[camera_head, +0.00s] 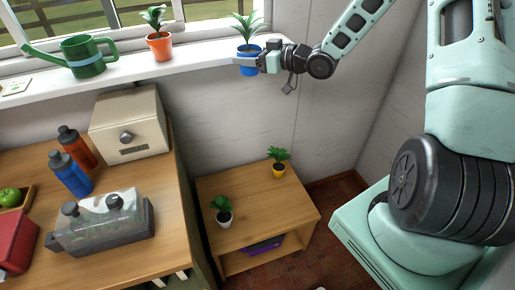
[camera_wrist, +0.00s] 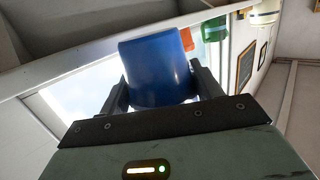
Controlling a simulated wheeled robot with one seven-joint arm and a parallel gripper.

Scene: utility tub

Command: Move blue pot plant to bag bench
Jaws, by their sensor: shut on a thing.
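The blue pot plant (camera_head: 248,66) is at the right end of the white windowsill, green leaves upright above the pot. My gripper (camera_head: 248,62) is shut on the pot, reaching in from the right. In the wrist view the blue pot (camera_wrist: 157,70) sits between the two fingers of my gripper (camera_wrist: 160,88); its leaves are hidden there. I cannot tell whether the pot still touches the sill. The low wooden bench (camera_head: 262,208) stands below, with a white-potted plant (camera_head: 223,212) and a yellow-potted plant (camera_head: 278,163) on its top.
The sill (camera_head: 190,68) also holds an orange-potted plant (camera_head: 160,46) and a green watering can (camera_head: 82,55). A taller table at left carries a beige box (camera_head: 130,125), bottles (camera_head: 71,174) and a grey caddy (camera_head: 103,225). The bench top is clear between its plants and at right.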

